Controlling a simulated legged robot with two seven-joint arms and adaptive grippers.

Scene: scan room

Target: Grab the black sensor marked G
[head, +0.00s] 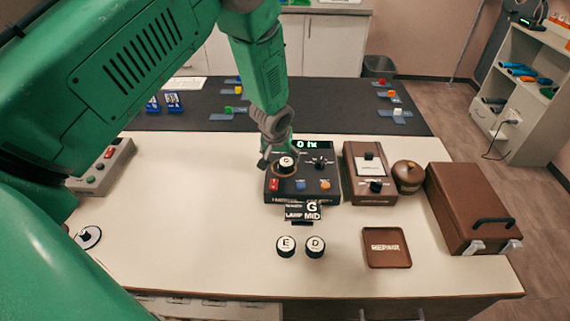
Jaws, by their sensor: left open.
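A round black sensor with a white top (287,163) sits on the left part of a dark control box (318,195). Its letter is small but looks like G. A small sign (303,211) at the front of the box reads G, LAMP, MID. My left gripper (273,158) is open, just behind and left of this sensor, pointing down. One finger shows at the sensor's left; the other is partly hidden, and I cannot tell whether they touch it. Two similar sensors, marked E (286,246) and D (315,246), stand on the table in front. My right gripper is not in view.
Right of the control box are a brown device (369,188), a round brown pot (408,176) and a brown case (472,205). A brown REPAIR tray (386,260) lies at front right. A grey button box (103,170) is at left. The white table's (190,230) left middle is clear.

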